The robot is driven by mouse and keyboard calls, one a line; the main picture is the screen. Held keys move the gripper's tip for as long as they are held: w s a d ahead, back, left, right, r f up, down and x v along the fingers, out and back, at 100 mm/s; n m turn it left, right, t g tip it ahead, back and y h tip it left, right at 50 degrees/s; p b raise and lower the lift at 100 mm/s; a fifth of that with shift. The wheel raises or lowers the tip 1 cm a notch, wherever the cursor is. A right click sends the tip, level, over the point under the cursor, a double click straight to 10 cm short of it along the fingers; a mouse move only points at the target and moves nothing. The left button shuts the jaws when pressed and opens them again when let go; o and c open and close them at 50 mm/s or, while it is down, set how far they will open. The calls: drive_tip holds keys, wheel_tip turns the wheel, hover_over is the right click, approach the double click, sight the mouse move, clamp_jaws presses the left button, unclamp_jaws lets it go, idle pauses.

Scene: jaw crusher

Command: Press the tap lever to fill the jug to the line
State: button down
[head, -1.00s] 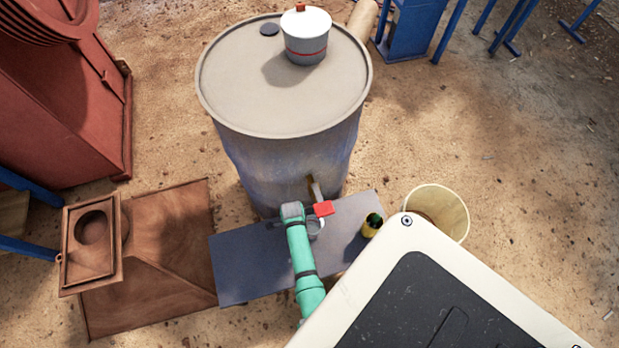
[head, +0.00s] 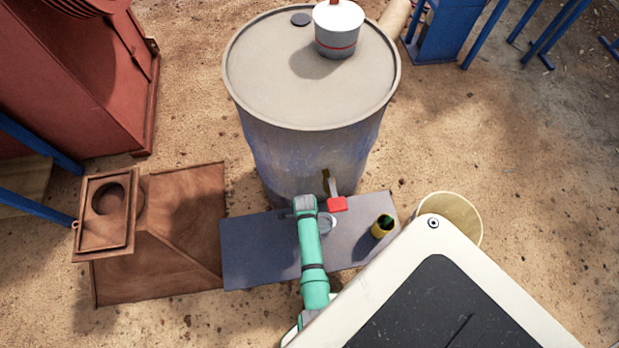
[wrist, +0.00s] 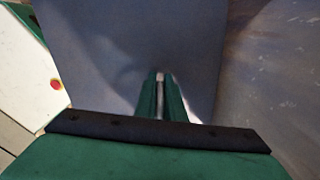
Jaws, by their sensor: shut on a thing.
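A large drum (head: 310,160) has a tap low on its front, with a red tap lever (head: 337,204). A small grey, see-through-looking jug (head: 327,222) is just below and left of the lever, over the grey bench (head: 262,262). My gripper (head: 305,205) is at the jug's left side, left of the lever and apart from it. In the wrist view my gripper (wrist: 160,95) is shut on a thin pale strip, which appears to be the jug's handle. The jug's body is hard to make out there. The fill line and any water cannot be seen.
A yellow cup (head: 382,228) with something dark green inside stands at the bench's right end. A cream bucket (head: 450,212) is on the ground beyond. A rusty hopper-like part (head: 108,210) lies at left. A lidded white pot (head: 337,35) stands on the drum.

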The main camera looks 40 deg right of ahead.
drive_tip(key=shift+r, duration=0.35)
wheel_tip(320, 180, up, 2)
drive_tip(key=shift+r, duration=0.2)
drive_tip(key=s+a+r, duration=0.6)
drive_tip(key=s+r, duration=0.3)
drive_tip(key=s, duration=0.3)
drive_tip(key=shift+s+a+r, duration=0.2)
drive_tip(key=shift+s+r, duration=0.05)
drive_tip(key=shift+r, duration=0.1)
drive_tip(key=w+a+r+n, duration=0.3)
drive_tip(key=w+a+n, duration=0.2)
drive_tip(key=w+n, duration=0.4)
drive_tip(key=w+a+r+n, duration=0.3)
drive_tip(key=w+a+n, duration=0.3)
drive_tip(key=w+n, duration=0.2)
drive_tip(key=w+a+r+n, duration=0.4)
drive_tip(key=w+n, duration=0.5)
drive_tip(key=w, duration=0.3)
drive_tip(key=shift+a+n, duration=0.3)
drive_tip(key=shift+a, duration=0.6)
